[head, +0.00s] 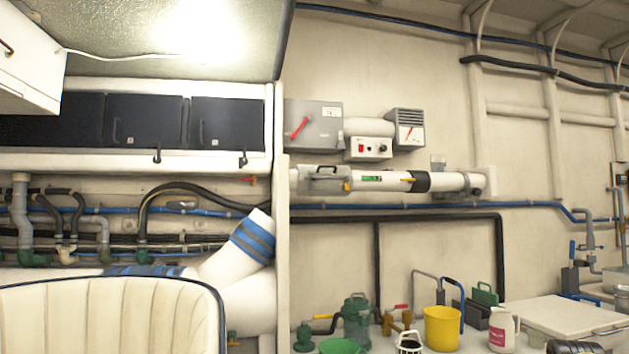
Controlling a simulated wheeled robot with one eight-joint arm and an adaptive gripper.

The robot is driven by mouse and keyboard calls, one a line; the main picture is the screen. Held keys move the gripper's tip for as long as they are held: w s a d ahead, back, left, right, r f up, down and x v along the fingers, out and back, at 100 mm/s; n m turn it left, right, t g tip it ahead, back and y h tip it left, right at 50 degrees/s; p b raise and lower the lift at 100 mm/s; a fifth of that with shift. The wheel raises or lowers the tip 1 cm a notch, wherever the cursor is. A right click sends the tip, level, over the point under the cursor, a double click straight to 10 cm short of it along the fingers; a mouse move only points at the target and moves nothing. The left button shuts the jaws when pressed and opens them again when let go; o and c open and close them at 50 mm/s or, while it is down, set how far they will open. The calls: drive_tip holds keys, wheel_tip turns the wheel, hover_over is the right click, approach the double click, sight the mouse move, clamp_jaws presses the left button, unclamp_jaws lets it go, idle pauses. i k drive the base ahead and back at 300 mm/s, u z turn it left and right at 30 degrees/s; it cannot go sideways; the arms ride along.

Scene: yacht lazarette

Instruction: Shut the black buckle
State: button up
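I cannot pick out the black buckle for certain in the head view. Small black catches hang on the white shelf edge below the dark lockers, a left one (157,154) and a right one (243,159). A black band (420,181) wraps the white horizontal tube on the wall. A black object (577,347) is cut off by the bottom edge at the right. These are too small or too cropped to tell whether any is a buckle, or open or shut. My gripper is not in view.
A cream padded seat back (110,318) fills the lower left. Thick white pipes with blue bands (252,238) stand behind it. A yellow bucket (442,328), a white jug (503,330) and a green canister (356,322) crowd the lower right. A pale lid (565,313) is fairly clear.

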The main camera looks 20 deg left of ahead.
sight(312, 179)
drive_tip(key=u, duration=0.1)
drive_tip(key=k, duration=0.55)
drive_tip(key=u, duration=1.15)
drive_tip(key=i, duration=0.5)
drive_tip(key=z, duration=0.05)
